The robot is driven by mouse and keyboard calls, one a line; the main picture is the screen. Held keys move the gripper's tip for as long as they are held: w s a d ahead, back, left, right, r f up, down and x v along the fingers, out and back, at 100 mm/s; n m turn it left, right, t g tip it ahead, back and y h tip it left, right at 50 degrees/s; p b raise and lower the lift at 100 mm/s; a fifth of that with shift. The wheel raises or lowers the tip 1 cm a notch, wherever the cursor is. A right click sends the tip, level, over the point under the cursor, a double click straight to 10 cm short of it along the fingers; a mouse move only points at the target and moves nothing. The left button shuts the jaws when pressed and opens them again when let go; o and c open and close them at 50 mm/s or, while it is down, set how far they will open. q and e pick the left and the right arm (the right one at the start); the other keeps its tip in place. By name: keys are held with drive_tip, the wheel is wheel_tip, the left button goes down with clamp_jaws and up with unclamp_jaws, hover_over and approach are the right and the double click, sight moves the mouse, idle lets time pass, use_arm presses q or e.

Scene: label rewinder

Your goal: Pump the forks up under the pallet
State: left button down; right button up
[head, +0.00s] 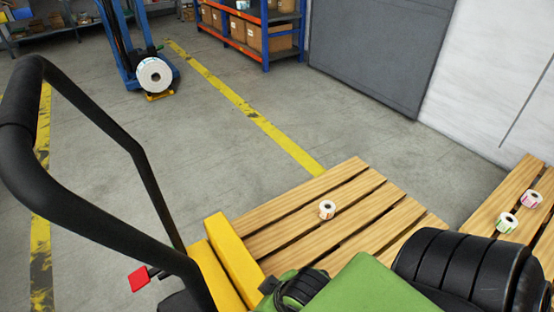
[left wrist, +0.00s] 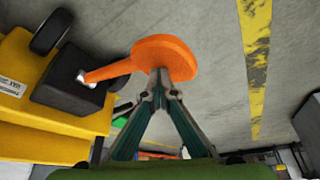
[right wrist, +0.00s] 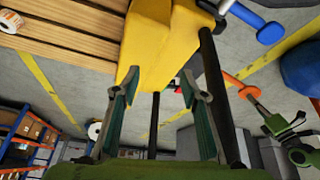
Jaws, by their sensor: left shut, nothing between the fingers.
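The yellow pallet truck (head: 232,262) stands against the end of a wooden pallet (head: 320,205), with its black loop handle (head: 150,185) rising at the left. Its forks are hidden. In the left wrist view an orange pedal (left wrist: 165,58) sticks out from a black block on the yellow body. My left gripper (left wrist: 160,76) is shut and empty, its tips at the pedal's near edge; I cannot tell whether they touch. The pedal also shows in the right wrist view (right wrist: 238,84). My right gripper (right wrist: 158,95) is open and empty, near the yellow body and black handle bars.
A red lever (head: 138,279) and a blue-ended lever (right wrist: 270,32) stick out from the truck. A label roll (head: 327,209) sits on the pallet. A second pallet (head: 505,195) with rolls is at right. A blue stacker (head: 125,45) stands behind; the floor between is clear.

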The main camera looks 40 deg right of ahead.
use_arm(q)
wheel_tip(320, 180, up, 2)
drive_tip(key=shift+p, duration=0.45)
use_arm(e)
drive_tip(key=s, duration=0.1)
drive_tip(key=s+g, duration=0.1)
drive_tip(key=s, duration=0.1)
drive_tip(key=shift+s+d+r, duration=0.1)
drive_tip(key=shift+d+r, duration=0.15)
drive_tip(key=shift+d, duration=0.15)
use_arm(q)
drive_tip(key=shift+r, duration=0.15)
wheel_tip(320, 180, up, 3)
drive_tip(key=p, duration=0.3)
drive_tip(key=shift+r+p, duration=0.8)
wheel_tip(320, 180, up, 2)
drive_tip(key=shift+p, duration=0.9)
use_arm(e)
wheel_tip(320, 180, down, 20)
drive_tip(key=s+g, duration=0.1)
drive_tip(key=s, duration=0.1)
drive_tip(key=shift+f+g, duration=0.15)
drive_tip(key=shift+g, duration=0.25)
